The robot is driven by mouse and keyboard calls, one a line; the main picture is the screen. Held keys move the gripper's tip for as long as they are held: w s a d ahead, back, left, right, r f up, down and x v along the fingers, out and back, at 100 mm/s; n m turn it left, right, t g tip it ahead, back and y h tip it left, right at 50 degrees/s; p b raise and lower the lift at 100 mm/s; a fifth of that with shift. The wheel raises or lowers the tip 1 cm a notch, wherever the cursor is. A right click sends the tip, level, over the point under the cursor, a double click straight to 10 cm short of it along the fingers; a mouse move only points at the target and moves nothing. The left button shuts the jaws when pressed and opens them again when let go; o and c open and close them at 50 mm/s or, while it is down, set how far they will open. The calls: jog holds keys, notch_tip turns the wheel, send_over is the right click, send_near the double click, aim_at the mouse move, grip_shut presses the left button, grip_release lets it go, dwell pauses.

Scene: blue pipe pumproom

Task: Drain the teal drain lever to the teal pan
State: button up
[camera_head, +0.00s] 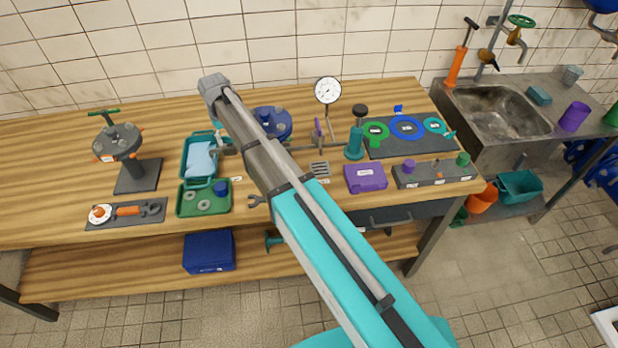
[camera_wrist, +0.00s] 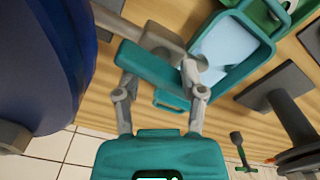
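The teal drain lever (camera_wrist: 150,70) shows in the wrist view as a flat teal bar by a grey spout fitting (camera_wrist: 150,38). My gripper (camera_wrist: 160,75) has its two grey fingers spread, one toward each end of the lever. The right fingertip overlaps the lever's right end; whether either finger presses on it I cannot tell. The teal pan (camera_wrist: 270,48) lies just right of the lever and has a pale blue surface inside. In the head view the pan (camera_head: 184,160) is on the bench left of my arm; the lever and fingers are mostly hidden there.
A blue flanged body (camera_wrist: 35,60) is close on the left in the wrist view. A green tray (camera_head: 204,211) sits in front of the pan. A grey stand (camera_head: 137,178) is left of it, and a dial gauge (camera_head: 327,91) and purple box (camera_head: 366,178) are to the right.

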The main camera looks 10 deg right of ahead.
aim_at(226, 136)
jog(key=m, duration=0.6)
notch_tip(226, 136, up, 14)
jog(key=p, duration=1.4)
jog(key=s+d+f+b, duration=0.2)
jog(key=s+d, duration=0.2)
jog(key=d, duration=0.1)
jog(key=s+d+f+b, duration=0.2)
jog(key=s+d, duration=0.2)
jog(key=d, duration=0.1)
jog(key=s+d+f+b, duration=0.1)
jog(key=s+d+b, duration=0.1)
jog(key=s+d, duration=0.2)
jog(key=shift+d+f, duration=0.2)
jog(key=shift+d, duration=0.3)
jog(key=shift+d+f, duration=0.2)
jog(key=shift+d, duration=0.3)
jog(key=s+d+f+b, duration=0.6)
jog(key=s+f+b, duration=0.2)
jog(key=f+b, duration=0.3)
jog(key=shift+s+d, duration=0.1)
jog(key=shift+d, duration=0.05)
